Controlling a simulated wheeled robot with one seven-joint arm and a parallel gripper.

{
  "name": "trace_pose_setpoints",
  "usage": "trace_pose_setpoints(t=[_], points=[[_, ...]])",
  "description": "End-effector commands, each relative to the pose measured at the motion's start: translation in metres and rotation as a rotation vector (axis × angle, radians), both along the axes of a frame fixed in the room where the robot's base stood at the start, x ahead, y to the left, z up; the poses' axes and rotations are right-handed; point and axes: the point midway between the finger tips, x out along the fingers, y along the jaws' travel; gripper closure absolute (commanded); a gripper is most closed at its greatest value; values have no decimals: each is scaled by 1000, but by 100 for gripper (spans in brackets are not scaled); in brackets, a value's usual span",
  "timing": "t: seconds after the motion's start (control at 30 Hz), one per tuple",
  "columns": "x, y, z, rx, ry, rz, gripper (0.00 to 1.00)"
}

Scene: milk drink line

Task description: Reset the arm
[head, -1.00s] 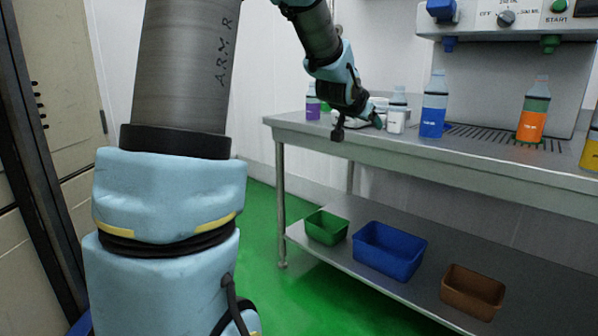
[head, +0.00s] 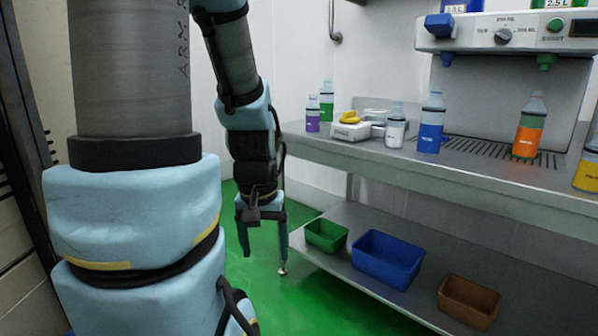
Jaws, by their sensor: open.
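My gripper (head: 264,240) hangs pointing down at the left end of the steel table (head: 450,172), clear of the tabletop. Its fingers are apart with nothing between them, over the green floor. My blue arm links fill the left of the head view and lead down to it. The gripper's lower part covers some of the table's left leg.
On the table stand green (head: 326,101), purple (head: 312,117), white (head: 395,127), blue (head: 431,124), orange (head: 530,127) and yellow (head: 588,165) bottles, and a scale (head: 351,131). A dispenser (head: 520,75) stands behind. Green (head: 325,236), blue (head: 386,262) and brown (head: 468,302) bins sit on the lower shelf.

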Motion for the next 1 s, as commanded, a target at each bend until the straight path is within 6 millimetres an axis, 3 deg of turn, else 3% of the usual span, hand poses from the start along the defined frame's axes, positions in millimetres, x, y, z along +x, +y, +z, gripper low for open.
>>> trace_pose_setpoints(t=[0.03, 0.3, 0.5, 0.67, 1.0], points=[[0, 0, 25, 0, -1, -1, 19], [1, 0, 107, 0, -2, -2, 19], [1, 0, 148, 0, -2, -2, 19], [1, 0, 159, 0, -2, -3, 19], [1, 0, 160, 0, -2, -3, 19]])
